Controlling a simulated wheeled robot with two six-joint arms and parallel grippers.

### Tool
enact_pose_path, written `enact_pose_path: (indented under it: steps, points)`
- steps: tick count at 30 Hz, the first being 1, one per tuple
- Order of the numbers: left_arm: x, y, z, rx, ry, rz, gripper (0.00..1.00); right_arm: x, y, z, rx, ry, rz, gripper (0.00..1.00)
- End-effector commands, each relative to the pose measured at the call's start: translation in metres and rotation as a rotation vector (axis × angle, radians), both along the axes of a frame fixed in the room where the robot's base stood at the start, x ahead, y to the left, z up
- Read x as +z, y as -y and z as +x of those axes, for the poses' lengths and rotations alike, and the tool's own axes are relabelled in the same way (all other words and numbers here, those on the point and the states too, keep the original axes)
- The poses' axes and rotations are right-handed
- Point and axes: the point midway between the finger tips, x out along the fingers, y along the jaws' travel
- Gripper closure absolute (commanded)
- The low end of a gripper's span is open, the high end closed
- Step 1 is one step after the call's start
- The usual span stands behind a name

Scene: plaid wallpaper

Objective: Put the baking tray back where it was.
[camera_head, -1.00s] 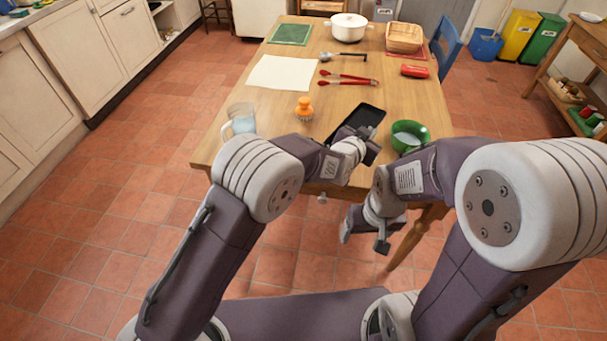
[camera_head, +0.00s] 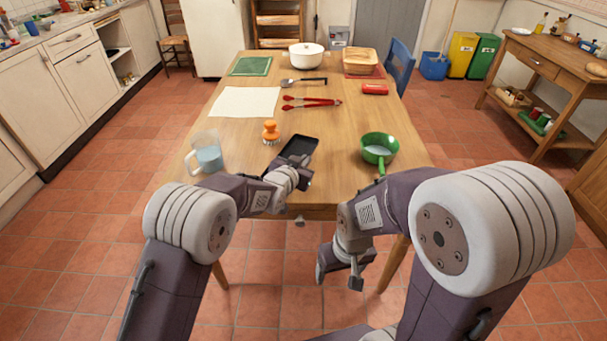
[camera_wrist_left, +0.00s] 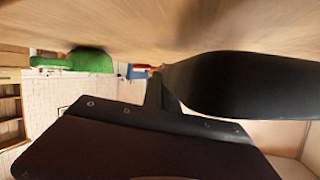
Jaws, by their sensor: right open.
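The baking tray (camera_head: 299,146) is a small black rectangular tray at the table's near side, right of the orange brush. My left gripper (camera_head: 300,176) is at its near edge and appears shut on it. In the left wrist view a dark finger (camera_wrist_left: 140,150) fills the bottom, and a black shape (camera_wrist_left: 240,88), probably the tray, lies at the right. The grip itself is hidden in the head view, and I cannot tell whether the tray touches the table. My right gripper (camera_head: 341,275) is open and empty, below the table's front edge.
The orange brush (camera_head: 270,132) and glass jug (camera_head: 207,153) are left of the tray; the green pan (camera_head: 379,150) is to its right. A white sheet (camera_head: 245,102), red tongs (camera_head: 312,103) and white pot (camera_head: 306,56) lie farther back. Bare wood shows between tray and pan.

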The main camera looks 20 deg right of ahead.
Motion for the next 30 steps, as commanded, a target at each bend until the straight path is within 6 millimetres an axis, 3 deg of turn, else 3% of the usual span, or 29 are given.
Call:
enact_pose_path:
  steps: [4,10,21,24,30]
  points:
    - [-0.004,0.0,0.001,0.0,0.002,-0.001,1.0,-0.002,0.0,0.0,0.0,0.0,0.0,0.24]
    - [-0.04,0.0,0.0,-0.001,-0.001,0.001,1.0,-0.012,0.0,0.0,0.0,0.0,0.0,0.24]
    - [-0.044,0.0,0.0,-0.001,0.003,-0.001,1.0,-0.015,0.0,0.0,0.0,0.0,0.0,0.24]
    - [-0.043,0.0,0.0,-0.001,0.002,0.0,0.76,-0.013,0.0,0.0,0.0,0.0,0.0,0.24]
    - [-0.043,0.0,0.0,0.0,0.001,0.0,0.76,-0.013,0.0,0.0,0.0,0.0,0.0,0.24]
